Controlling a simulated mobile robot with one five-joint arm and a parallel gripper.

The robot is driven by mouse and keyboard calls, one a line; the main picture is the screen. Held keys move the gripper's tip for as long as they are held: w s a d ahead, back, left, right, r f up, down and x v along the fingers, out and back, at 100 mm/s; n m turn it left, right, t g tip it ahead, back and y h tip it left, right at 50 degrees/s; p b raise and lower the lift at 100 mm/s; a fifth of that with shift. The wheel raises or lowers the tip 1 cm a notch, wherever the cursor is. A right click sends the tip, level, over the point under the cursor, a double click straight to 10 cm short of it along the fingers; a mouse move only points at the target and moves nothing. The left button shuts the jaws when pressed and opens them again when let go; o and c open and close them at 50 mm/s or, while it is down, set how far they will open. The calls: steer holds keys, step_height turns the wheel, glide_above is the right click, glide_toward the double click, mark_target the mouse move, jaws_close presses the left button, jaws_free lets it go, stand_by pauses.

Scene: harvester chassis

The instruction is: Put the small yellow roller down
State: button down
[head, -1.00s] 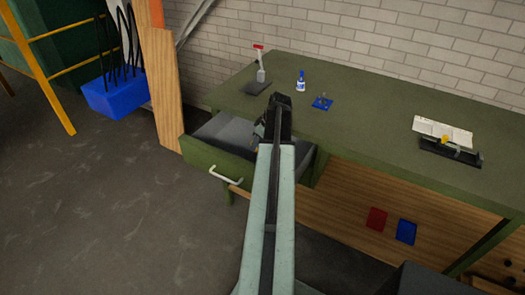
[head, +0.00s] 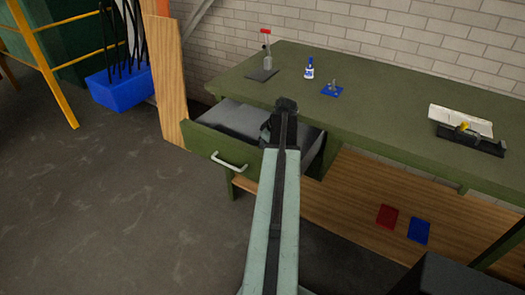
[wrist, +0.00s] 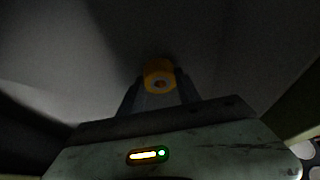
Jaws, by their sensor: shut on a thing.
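The small yellow roller (wrist: 160,75) is held between the two dark fingers of my gripper (wrist: 160,88) in the wrist view, with its round end facing the camera. Behind it is a plain grey surface, dim and in shadow. In the head view my gripper (head: 266,130) hangs at the end of my arm over the open green drawer (head: 205,142) of the workbench. The roller is hidden there. Whether the roller touches the grey surface cannot be told.
The green bench top (head: 390,118) bears a red-capped bottle (head: 266,50), a blue-and-white bottle (head: 309,70), a blue plate (head: 332,90) and a black device (head: 470,138) with a yellow part. A wooden shelf (head: 350,200) lies below. A blue bin (head: 118,88) stands left.

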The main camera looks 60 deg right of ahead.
steer(key=shift+f, duration=0.15)
steer(key=c, duration=0.8)
jaws_free()
steer(key=shift+c, duration=0.2)
steer(key=shift+r, duration=0.45)
steer(key=p+v, duration=1.1)
steer(key=shift+s+r, duration=0.2)
steer(key=shift+r, duration=0.05)
